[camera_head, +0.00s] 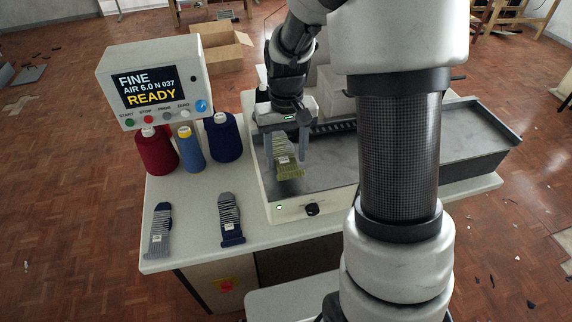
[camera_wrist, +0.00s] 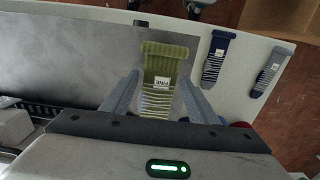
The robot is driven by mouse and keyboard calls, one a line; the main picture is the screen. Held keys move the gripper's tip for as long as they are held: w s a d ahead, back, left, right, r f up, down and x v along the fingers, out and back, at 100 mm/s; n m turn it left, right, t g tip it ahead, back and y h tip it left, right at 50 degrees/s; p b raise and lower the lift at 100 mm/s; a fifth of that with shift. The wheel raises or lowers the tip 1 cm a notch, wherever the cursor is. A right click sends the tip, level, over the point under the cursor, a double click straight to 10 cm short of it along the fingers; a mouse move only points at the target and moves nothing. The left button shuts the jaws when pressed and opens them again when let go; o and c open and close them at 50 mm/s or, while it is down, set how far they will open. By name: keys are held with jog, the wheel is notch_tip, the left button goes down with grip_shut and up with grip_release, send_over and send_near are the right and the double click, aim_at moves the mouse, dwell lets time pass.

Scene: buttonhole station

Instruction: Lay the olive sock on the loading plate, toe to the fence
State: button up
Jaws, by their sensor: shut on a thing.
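The olive sock (camera_head: 290,172) has an olive ribbed end, pale stripes and a white label. My gripper (camera_head: 286,158) is shut on it, with one finger at each side. In the wrist view the sock (camera_wrist: 164,62) lies between the fingers (camera_wrist: 160,82), its olive ribbed end pointing away from my palm; the end nearest my palm is hidden. The grey loading plate (camera_head: 335,174) is beneath the sock, on the white machine. I cannot tell whether the sock touches the plate. A dark toothed rail (camera_head: 338,127) runs along the back; I cannot tell whether it is the fence.
A navy striped sock (camera_head: 231,218) and a grey striped sock (camera_head: 160,230) lie on the white table (camera_head: 190,250). Maroon, blue and navy thread cones (camera_head: 224,138) stand behind them, by a display (camera_head: 152,88) reading READY. A grey tray (camera_head: 470,138) is at right.

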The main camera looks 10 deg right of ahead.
aim_at(286, 161)
jog(key=shift+f, duration=2.05)
jog(key=shift+f, duration=0.1)
jog(key=o, duration=1)
jog(key=shift+b, duration=0.3)
